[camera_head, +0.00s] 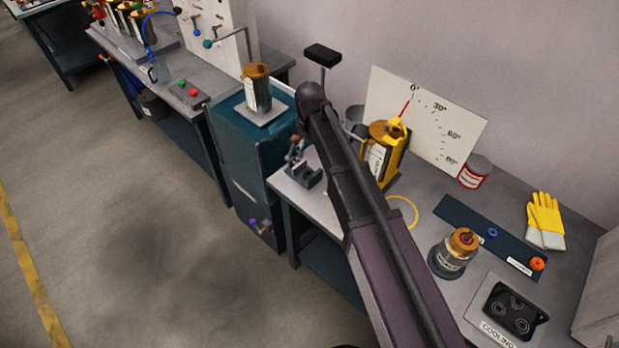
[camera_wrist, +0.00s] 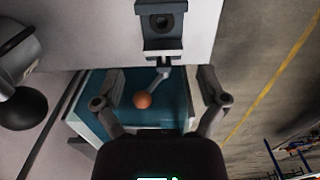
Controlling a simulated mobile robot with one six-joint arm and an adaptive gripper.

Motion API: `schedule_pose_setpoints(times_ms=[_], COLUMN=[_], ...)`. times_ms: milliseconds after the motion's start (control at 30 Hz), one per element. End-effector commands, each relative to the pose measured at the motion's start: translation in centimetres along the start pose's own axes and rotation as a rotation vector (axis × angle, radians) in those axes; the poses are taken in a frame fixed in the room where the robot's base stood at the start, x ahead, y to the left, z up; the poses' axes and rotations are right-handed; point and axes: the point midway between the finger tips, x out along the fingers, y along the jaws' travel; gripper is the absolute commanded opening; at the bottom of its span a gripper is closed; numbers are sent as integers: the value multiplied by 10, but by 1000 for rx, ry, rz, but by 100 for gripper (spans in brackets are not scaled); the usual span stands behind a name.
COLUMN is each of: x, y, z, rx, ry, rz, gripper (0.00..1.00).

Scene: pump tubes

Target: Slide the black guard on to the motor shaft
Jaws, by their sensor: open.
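My gripper (camera_wrist: 162,101) is open in the wrist view, its fingers spread around an orange ball (camera_wrist: 142,100) on a thin lever. The ball is below a dark grey vice-like block (camera_wrist: 163,20) at the bench edge. I cannot tell whether the fingers touch anything. In the head view my arm hides the gripper. A black part with round openings (camera_head: 514,309) lies on the plate labelled "COOLING" at the front right. I cannot tell whether it is the guard. A yellow motor-like unit (camera_head: 392,151) stands behind my arm. I cannot make out a motor shaft.
A jar with a copper-coloured top (camera_head: 453,253), a dark blue mat (camera_head: 460,212), yellow gloves (camera_head: 544,215) and a can (camera_head: 474,172) are on the bench. A white angle-scale board (camera_head: 430,115) stands behind. A teal cabinet (camera_head: 240,150) stands left. Open floor (camera_head: 140,230) lies farther left.

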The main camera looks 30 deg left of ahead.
Motion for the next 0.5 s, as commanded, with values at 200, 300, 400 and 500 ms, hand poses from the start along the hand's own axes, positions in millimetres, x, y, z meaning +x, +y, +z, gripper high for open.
schedule_pose_setpoints(times_ms=[200, 300, 400, 500], x=[21, 29, 36, 44], y=[0, 0, 1, 1], z=[0, 0, 1, 1], rx=[1, 1, 1, 1], ry=[0, 0, 0, 0], rz=[0, 0, 0, 0], gripper=[92, 92, 92, 92])
